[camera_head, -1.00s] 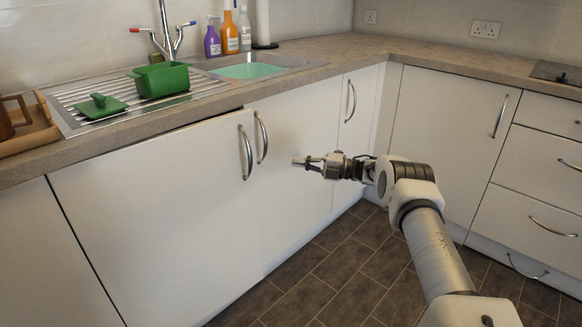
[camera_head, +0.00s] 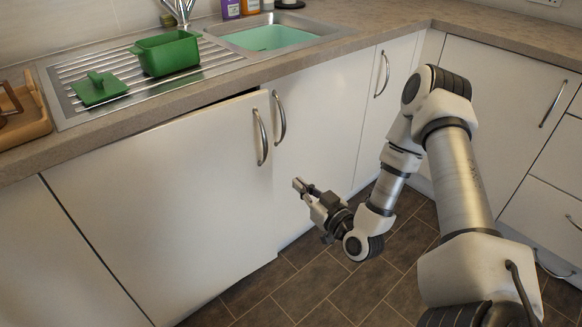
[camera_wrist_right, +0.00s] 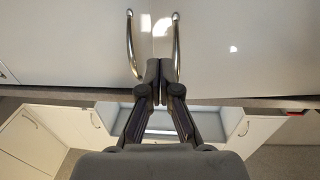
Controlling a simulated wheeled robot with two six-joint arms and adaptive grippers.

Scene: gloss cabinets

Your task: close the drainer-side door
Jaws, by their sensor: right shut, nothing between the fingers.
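The drainer-side door (camera_head: 150,200) is a white gloss panel under the draining board. It stands slightly ajar, with a dark gap under the worktop near its upper right corner. Its curved metal handle (camera_head: 261,137) is at its right edge. The neighbouring door (camera_head: 320,130) has its handle (camera_head: 280,115) close beside it. My right gripper (camera_head: 298,184) is shut and empty, in front of the doors, below and right of the handles. In the right wrist view its closed fingertips (camera_wrist_right: 160,65) show between two handles. I cannot tell whether they touch anything. My left gripper is out of view.
The steel draining board (camera_head: 75,75) carries a green pot (camera_head: 168,55) and a green lid (camera_head: 98,90). A wooden tray (camera_head: 30,125) is at the left end of the worktop. Drawers (camera_head: 545,190) stand at the right. The tiled floor (camera_head: 330,285) before the doors is clear.

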